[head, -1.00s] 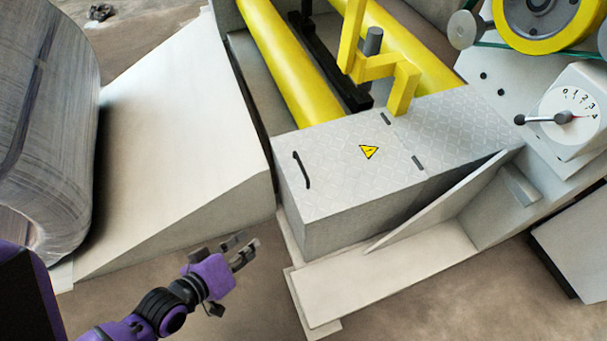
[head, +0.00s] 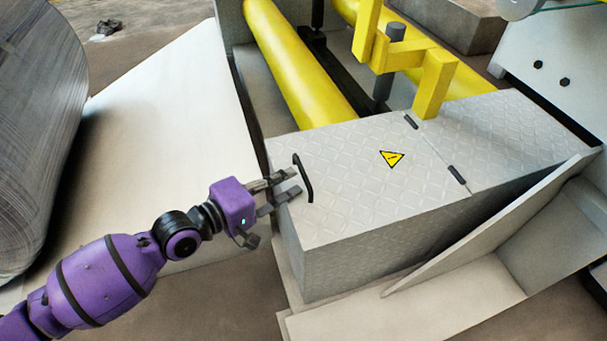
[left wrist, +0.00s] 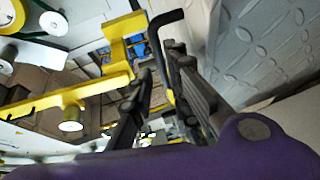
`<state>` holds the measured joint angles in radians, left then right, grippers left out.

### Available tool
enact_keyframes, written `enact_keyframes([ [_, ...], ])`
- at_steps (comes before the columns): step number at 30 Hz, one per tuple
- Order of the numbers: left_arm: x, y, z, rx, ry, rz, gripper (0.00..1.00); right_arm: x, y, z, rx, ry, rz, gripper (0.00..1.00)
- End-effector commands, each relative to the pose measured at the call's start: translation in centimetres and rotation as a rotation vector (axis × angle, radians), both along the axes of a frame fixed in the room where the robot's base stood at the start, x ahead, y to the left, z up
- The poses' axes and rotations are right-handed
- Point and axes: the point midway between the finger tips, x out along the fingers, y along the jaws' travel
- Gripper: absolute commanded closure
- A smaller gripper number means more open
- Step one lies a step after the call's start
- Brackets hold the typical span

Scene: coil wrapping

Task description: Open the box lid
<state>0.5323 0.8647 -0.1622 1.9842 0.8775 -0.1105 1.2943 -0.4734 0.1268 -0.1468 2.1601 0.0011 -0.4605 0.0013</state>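The box lid (head: 345,160) is a grey, diamond-patterned metal plate with a yellow warning triangle (head: 391,159). It lies flat and closed on the box (head: 370,240). Two dark hinges (head: 457,174) mark its right edge. A black bar handle (head: 304,178) stands near its left edge. My purple left arm reaches in from the left, and its gripper (head: 296,183) is at the handle with its fingers apart. In the left wrist view, the handle (left wrist: 154,35) appears between the open fingers (left wrist: 160,80); contact cannot be made out. My right gripper is not in view.
Yellow rollers (head: 300,70) and a yellow bracket (head: 435,85) stand behind the lid. A slanted grey panel (head: 480,225) runs along the front right. A pale ramp (head: 170,130) and a large wrapped coil (head: 35,140) are at the left.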

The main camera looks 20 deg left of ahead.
Motion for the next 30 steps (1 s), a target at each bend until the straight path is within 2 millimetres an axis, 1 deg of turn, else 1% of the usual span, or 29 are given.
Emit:
enact_keyframes([
  [1, 0.8, -0.6, -0.2, -0.005, -0.002, 0.0, 0.84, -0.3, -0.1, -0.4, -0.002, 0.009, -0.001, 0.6],
  [6, 3.0, -2.0, -0.8, -0.002, -0.001, 0.0, 0.84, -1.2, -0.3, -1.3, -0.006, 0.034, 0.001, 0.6],
  [12, 4.5, -3.0, -1.1, 0.001, 0.0, 0.0, 0.84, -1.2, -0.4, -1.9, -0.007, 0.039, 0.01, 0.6],
  [21, 4.6, -3.1, -1.1, 0.002, 0.001, 0.0, 0.84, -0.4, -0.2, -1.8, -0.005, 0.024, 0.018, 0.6],
  [25, 4.6, -3.1, -1.1, 0.003, 0.001, 0.0, 1.0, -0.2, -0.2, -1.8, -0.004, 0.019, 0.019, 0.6],
  [30, 4.6, -3.1, -1.1, 0.003, 0.001, 0.0, 1.0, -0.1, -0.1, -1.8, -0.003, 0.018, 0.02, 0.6],
])
